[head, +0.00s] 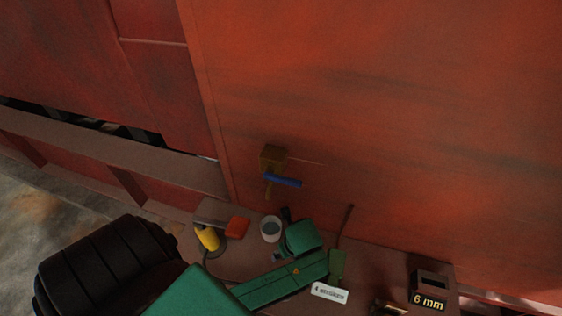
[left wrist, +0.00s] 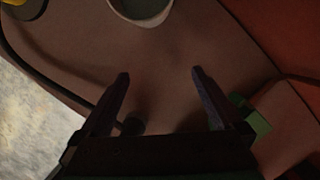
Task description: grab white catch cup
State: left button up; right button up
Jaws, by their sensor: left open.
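The white catch cup (head: 271,229) stands upright on the brown shelf, below the brass tap with the blue lever (head: 284,181). In the left wrist view the cup (left wrist: 140,10) is cut off by the top edge, beyond the fingertips. My left gripper (left wrist: 160,73) is open, with nothing between its fingers and bare shelf beneath. In the head view my green left arm reaches in from the bottom, and its hand is close to the cup's right side. My right gripper is not in view.
A green-handled thin rod (head: 337,265), a white label (head: 329,292) and a box marked 6 mm (head: 430,284) are to the right. The red wall (head: 380,130) rises behind.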

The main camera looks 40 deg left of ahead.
pick_arm(q)
jog(key=a, duration=0.1)
jog(key=a+p, duration=0.1)
jog(key=a, duration=0.1)
jog(key=a+r, duration=0.1)
jog(key=shift+w+a+r, duration=0.1)
jog(key=shift+w+a, duration=0.15)
jog(key=shift+w, duration=0.05)
jog(key=p, duration=0.1)
send_near(271, 226)
jog(key=f, duration=0.1)
jog(key=s+f, duration=0.1)
jog(key=shift+s+d+f, duration=0.25)
jog(key=shift+d, duration=0.1)
jog(key=shift+w+a+f+p, duration=0.25)
jog(key=shift+a+f+p, duration=0.15)
jog(key=shift+a+f, duration=0.25)
jog(key=shift+d, duration=0.1)
jog(key=shift+s, duration=0.15)
jog(key=shift+d, duration=0.1)
jog(key=shift+c, duration=0.9)
jog(key=c, duration=1)
jog(key=shift+c, duration=0.6)
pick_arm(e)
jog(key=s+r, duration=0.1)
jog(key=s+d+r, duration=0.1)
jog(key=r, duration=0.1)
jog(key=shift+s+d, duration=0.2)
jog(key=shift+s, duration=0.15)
